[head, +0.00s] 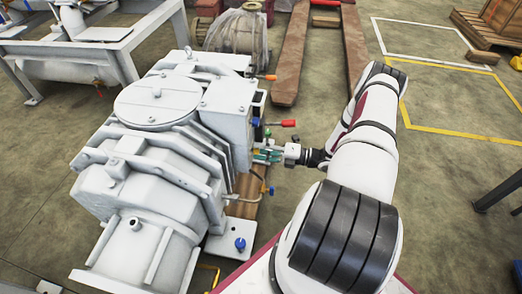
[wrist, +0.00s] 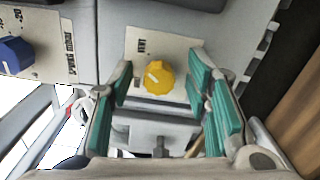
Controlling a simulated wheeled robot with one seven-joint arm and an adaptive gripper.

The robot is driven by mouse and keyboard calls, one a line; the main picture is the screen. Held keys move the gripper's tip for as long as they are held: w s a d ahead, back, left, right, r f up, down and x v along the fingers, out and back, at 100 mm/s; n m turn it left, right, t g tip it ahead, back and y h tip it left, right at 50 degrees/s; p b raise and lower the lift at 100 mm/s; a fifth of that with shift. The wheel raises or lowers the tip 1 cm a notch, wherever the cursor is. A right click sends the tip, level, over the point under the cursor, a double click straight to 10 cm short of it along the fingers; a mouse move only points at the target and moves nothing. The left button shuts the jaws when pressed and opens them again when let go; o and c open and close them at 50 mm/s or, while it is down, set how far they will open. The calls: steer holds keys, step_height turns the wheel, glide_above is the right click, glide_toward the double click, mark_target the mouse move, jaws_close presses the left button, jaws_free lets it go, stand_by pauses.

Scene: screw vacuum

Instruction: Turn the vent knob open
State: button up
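The vent knob (wrist: 158,77) is a yellow round knob with a pale pointer mark, on a light label plate on the grey machine panel. In the wrist view it appears between the tips of my gripper (wrist: 161,90), with a gap on each side. My gripper is open, its teal pads apart and nothing held. I cannot tell how far the tips are from the panel. In the head view my gripper (head: 268,155) is at the right side of the large grey vacuum machine (head: 150,120); the yellow knob cannot be made out there.
A blue knob (wrist: 14,55) sits on a second label plate left of the yellow one. A red-handled lever (head: 288,123) sticks out just above my gripper in the head view, and an orange-handled one (head: 270,77) higher up. Open floor (head: 450,175) lies right of my arm.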

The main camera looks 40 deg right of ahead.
steer(key=v, duration=1.2)
steer(key=shift+d, duration=0.1)
stand_by(0.4)
